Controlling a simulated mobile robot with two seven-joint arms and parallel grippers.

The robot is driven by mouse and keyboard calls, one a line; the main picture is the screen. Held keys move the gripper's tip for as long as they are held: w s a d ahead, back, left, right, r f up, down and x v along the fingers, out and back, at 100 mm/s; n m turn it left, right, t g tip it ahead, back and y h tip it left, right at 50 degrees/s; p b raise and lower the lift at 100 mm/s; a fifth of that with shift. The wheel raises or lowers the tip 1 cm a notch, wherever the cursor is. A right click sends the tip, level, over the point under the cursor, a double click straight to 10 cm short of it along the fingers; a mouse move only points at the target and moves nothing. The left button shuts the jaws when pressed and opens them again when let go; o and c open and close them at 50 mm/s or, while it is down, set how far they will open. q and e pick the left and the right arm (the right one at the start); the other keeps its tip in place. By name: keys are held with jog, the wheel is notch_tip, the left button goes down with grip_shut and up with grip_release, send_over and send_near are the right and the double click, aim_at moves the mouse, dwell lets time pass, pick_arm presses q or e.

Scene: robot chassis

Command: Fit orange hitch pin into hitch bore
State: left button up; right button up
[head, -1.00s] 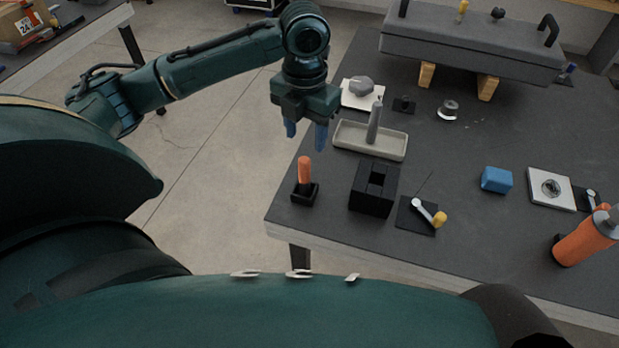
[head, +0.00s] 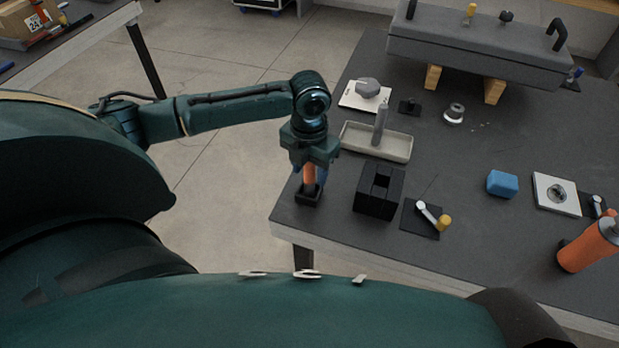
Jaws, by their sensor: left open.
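The orange hitch pin (head: 309,176) stands upright in a small black holder (head: 308,198) near the table's left front edge. My left gripper (head: 312,178) points down over the pin, with its blue fingers around or right beside it. The fingers are open; whether they touch the pin I cannot tell. A black block (head: 379,192) with an opening in its top stands just right of the holder and looks like the hitch with the bore. The inside of the opening is dark. My right gripper is not in view.
A lever plate (head: 421,219), a blue block (head: 502,183) and an orange bottle (head: 587,246) are to the right. A long grey case (head: 475,50) stands at the back.

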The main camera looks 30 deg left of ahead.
pick_arm(q)
grip_shut()
dwell(0.4)
